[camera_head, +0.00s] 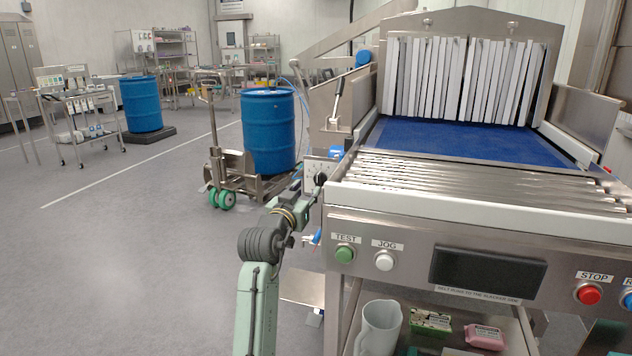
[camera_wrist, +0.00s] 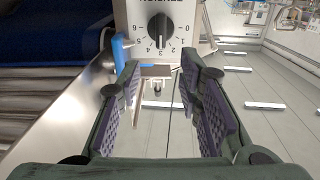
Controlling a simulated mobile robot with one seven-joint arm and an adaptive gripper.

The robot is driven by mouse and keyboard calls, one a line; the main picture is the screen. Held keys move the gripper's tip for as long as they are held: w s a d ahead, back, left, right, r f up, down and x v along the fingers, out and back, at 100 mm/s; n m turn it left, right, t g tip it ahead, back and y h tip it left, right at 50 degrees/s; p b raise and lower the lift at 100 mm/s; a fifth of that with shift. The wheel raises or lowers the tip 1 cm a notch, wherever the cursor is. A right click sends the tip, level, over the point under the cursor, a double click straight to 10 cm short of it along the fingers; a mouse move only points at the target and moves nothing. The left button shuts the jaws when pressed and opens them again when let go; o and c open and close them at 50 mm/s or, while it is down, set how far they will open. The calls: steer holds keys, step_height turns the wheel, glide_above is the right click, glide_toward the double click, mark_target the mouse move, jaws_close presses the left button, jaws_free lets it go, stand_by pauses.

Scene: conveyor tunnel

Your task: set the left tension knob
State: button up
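The tension knob (camera_wrist: 158,27) is a black round dial on a pale plate (camera_wrist: 124,14) at the top of the wrist view. Upside-down lettering and a number scale surround it; its pale line seems to run toward the scale's middle. My gripper (camera_wrist: 161,80) is open and empty, its two purple ribbed pads apart. The knob lies beyond the fingertips, roughly centred between them and apart from them. In the head view the plate (camera_head: 313,167) is at the conveyor's left side, with my arm reaching up to it; the fingers are hard to make out.
The conveyor's steel rollers (camera_head: 460,178) and blue belt (camera_head: 455,140) lie to the right. A lever (camera_head: 337,97) rises behind the plate. A blue barrel (camera_head: 268,130) stands on a pallet truck (camera_head: 233,172) behind left.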

mark_target(317, 177)
steer(key=p+x, duration=0.2)
steer(key=x, duration=0.7)
steer(key=shift+w, duration=0.1)
steer(key=shift+c, duration=0.2)
jaws_close()
